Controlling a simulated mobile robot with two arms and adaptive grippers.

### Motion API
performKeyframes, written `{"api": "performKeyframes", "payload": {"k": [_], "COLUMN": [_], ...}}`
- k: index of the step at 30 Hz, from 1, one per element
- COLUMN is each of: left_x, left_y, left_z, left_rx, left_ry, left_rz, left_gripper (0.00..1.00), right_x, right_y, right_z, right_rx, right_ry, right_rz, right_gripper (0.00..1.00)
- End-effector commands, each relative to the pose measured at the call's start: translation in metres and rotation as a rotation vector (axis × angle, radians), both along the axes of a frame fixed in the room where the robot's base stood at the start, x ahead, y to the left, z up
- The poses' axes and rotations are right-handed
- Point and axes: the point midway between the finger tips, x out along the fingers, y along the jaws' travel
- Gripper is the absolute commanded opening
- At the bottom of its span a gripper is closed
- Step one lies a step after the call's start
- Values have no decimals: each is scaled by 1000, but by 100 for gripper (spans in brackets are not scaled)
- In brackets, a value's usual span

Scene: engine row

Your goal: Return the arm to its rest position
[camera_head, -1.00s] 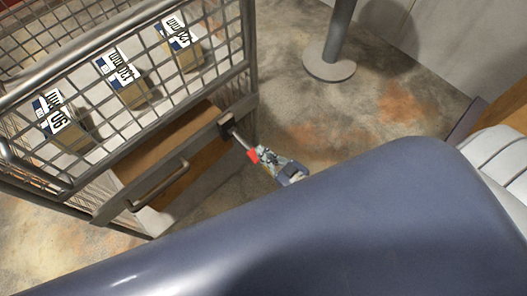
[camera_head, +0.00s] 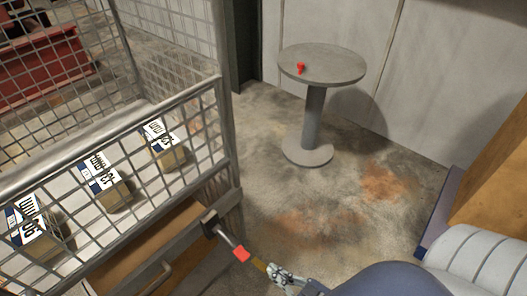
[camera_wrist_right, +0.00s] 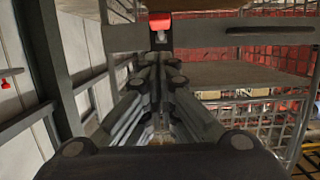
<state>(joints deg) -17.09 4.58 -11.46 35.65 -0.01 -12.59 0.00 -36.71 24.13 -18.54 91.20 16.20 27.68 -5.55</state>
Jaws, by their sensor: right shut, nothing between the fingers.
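My right gripper (camera_head: 272,270) is at the bottom middle of the head view, with its fingers shut and empty. It points at the red end (camera_head: 243,254) of a metal lever on the cage cart's front. In the right wrist view the shut gripper (camera_wrist_right: 160,62) fills the middle, and the red end (camera_wrist_right: 160,22) shows just beyond its fingertips. A small gap seems to separate them, though I cannot be sure of it. My left gripper is not in view.
The mesh cage cart (camera_head: 228,150) stands at left, holding several labelled boxes (camera_head: 112,188). A round grey table (camera_head: 322,62) with a small red object (camera_head: 300,67) stands behind. Pale padding (camera_head: 478,258) is at lower right. Open floor (camera_head: 345,215) lies between cart and padding.

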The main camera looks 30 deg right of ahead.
Motion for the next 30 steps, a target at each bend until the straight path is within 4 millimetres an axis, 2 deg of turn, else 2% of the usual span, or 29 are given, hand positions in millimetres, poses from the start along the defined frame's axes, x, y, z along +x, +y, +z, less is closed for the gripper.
{"api": "performKeyframes", "payload": {"k": [5, 8, 11, 14, 15, 18, 21, 25, 27, 30], "left_x": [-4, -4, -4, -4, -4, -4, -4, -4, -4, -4], "left_y": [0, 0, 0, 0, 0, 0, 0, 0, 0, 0], "left_z": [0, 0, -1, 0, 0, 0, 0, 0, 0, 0], "left_rx": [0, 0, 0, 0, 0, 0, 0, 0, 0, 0], "left_ry": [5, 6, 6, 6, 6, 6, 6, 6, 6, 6], "left_rz": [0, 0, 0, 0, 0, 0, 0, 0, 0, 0], "left_gripper": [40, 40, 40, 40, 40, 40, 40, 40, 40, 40], "right_x": [0, -1, -8, -25, -35, -68, -109, -164, -189, -216], "right_y": [0, -4, -14, -29, -35, -46, -52, -52, -49, -45], "right_z": [-1, -17, -59, -119, -145, -204, -254, -297, -311, -321], "right_rx": [-1, -20, -67, -135, -162, -219, -267, -313, -331, -346], "right_ry": [3, 38, 133, 288, 361, 546, 734, 952, 1045, 1137], "right_rz": [-1, -8, -26, -55, -68, -95, -117, -130, -132, -130], "right_gripper": [0, 0, 0, 0, 0, 0, 0, 0, 0, 0]}}
